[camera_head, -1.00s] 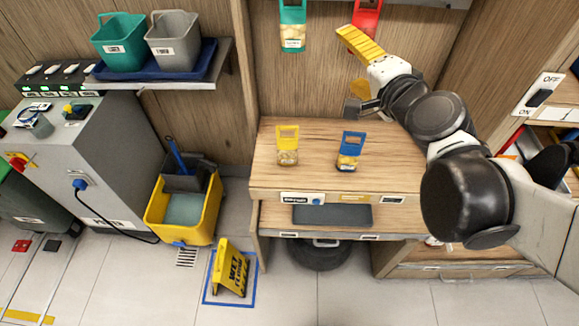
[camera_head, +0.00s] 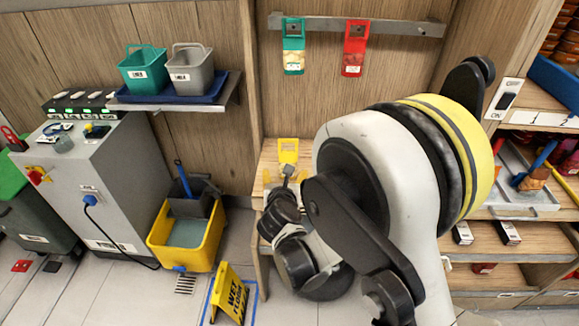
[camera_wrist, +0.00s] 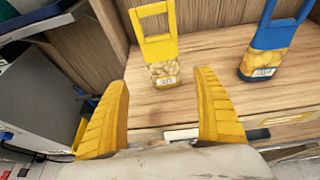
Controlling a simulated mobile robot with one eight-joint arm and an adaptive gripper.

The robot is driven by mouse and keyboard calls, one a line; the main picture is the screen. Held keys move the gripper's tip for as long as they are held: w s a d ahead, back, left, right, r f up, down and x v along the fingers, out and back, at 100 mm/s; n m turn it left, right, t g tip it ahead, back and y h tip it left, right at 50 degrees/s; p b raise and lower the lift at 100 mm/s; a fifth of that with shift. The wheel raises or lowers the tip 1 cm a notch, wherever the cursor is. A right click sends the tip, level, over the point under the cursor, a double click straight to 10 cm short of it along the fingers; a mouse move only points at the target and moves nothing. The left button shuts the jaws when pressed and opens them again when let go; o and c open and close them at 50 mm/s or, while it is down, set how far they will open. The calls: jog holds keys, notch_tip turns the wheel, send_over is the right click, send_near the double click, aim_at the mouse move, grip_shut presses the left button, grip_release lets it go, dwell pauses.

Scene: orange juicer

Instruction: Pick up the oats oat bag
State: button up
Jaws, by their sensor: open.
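A yellow-topped bag (camera_head: 288,152) with pale contents stands upright on the wooden table. In the wrist view the yellow-topped bag (camera_wrist: 163,62) is straight ahead, just beyond and between my fingers, apart from them. A blue-topped bag (camera_wrist: 268,58) with golden contents stands to its right; my arm hides it in the head view. A green-topped bag (camera_head: 293,50) and a red-topped bag (camera_head: 355,48) hang on the wall rail. The labels are too small to read, so I cannot tell which bag holds oats. My gripper (camera_wrist: 160,82) is open and empty; it also shows in the head view (camera_head: 285,188).
The wooden table (camera_wrist: 215,95) is clear around the two bags. A wooden wall stands close behind them. A yellow mop bucket (camera_head: 187,235) and a wet floor sign (camera_head: 230,295) stand on the floor to the left. Shelves (camera_head: 520,268) are on the right.

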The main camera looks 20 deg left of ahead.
aim_at(288, 158)
jog(key=x, duration=0.3)
jog(key=shift+b, duration=0.3)
jog(key=x, duration=0.1)
jog(key=b+x, duration=0.1)
jog(key=x, duration=0.1)
jog(key=b+x, duration=0.1)
jog(key=x, duration=0.1)
jog(key=shift+w+d, duration=0.25)
jog(key=shift+w, duration=0.05)
jog(key=c, duration=1.3)
